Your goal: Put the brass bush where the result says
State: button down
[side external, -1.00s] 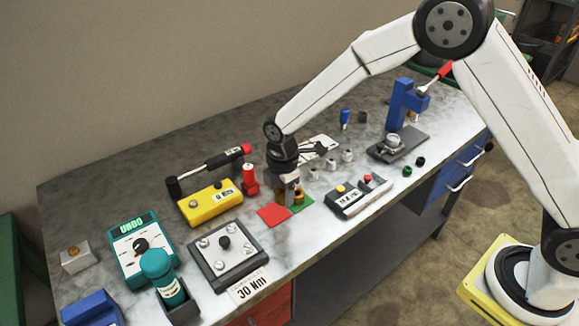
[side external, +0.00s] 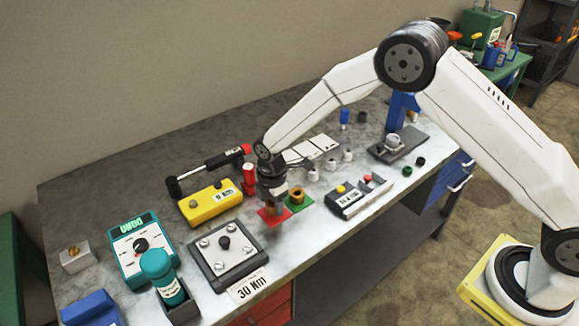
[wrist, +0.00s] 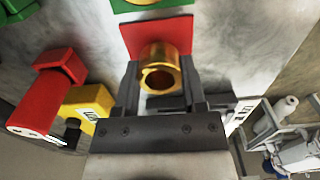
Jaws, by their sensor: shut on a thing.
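My gripper (side external: 272,207) is shut on a brass bush (wrist: 163,53), which sits between the two fingers with its bore facing the wrist camera. The gripper is over the red square (side external: 285,214), which shows behind the bush in the wrist view (wrist: 150,36). I cannot tell whether the bush touches the red square. A second brass bush (side external: 297,194) stands on the green square (side external: 302,204), just right of the gripper. The grey gauge box (side external: 350,198) has a small display, too small to read surely.
A red cylinder (side external: 249,178) and a yellow box (side external: 209,203) stand close left of the gripper. A plate with bolts (side external: 228,250) lies in front of them. A teal unit (side external: 141,247) reads UNDO. Several small cylinders (side external: 331,164) stand behind, right.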

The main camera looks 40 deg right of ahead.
jog(key=shift+f, duration=0.4)
jog(key=shift+f, duration=0.1)
jog(key=shift+c, duration=0.8)
grip_release()
notch_tip(320, 180, up, 12)
dwell(0.6)
